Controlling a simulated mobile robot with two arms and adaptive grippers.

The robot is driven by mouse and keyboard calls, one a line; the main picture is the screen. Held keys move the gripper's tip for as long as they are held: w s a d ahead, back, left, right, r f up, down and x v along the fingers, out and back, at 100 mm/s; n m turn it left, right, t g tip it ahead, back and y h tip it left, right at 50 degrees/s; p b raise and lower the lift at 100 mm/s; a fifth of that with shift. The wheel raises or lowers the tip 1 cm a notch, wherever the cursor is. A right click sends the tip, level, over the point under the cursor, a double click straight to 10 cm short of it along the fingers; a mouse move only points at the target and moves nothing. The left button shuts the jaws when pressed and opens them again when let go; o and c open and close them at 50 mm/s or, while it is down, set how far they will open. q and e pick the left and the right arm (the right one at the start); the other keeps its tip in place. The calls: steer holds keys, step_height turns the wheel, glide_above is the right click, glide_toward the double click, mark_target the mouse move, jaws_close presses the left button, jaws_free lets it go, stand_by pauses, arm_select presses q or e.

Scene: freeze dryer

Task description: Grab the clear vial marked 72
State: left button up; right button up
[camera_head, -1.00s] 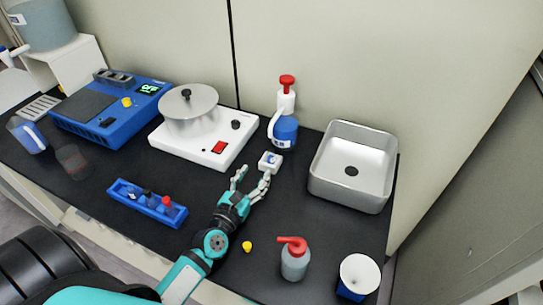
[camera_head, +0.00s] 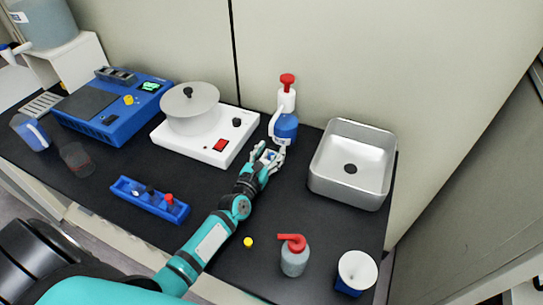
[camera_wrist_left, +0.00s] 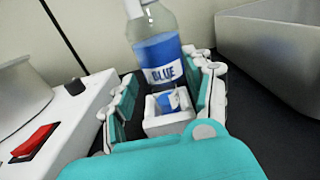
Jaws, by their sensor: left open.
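My left gripper (camera_head: 268,155) is open at the back of the bench, around a small white square holder. In the left wrist view its fingers (camera_wrist_left: 167,88) stand on either side of the holder (camera_wrist_left: 168,125), with gaps visible. A small vial with blue and white on it (camera_wrist_left: 169,102) sits inside the holder. Its mark is too small to read, so I cannot tell whether it is 72. A blue rack (camera_head: 128,198) holds several small items, one red-topped; no numbers are readable there. My right gripper is not in view.
A bottle labelled BLUE (camera_wrist_left: 160,60) stands just behind the holder. A white hotplate (camera_head: 205,148) with a metal pot is to the left, a metal sink (camera_head: 350,165) to the right.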

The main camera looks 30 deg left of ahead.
arm_select(q)
steer(key=c, duration=1)
jaws_close()
steer(key=shift+r, duration=0.1)
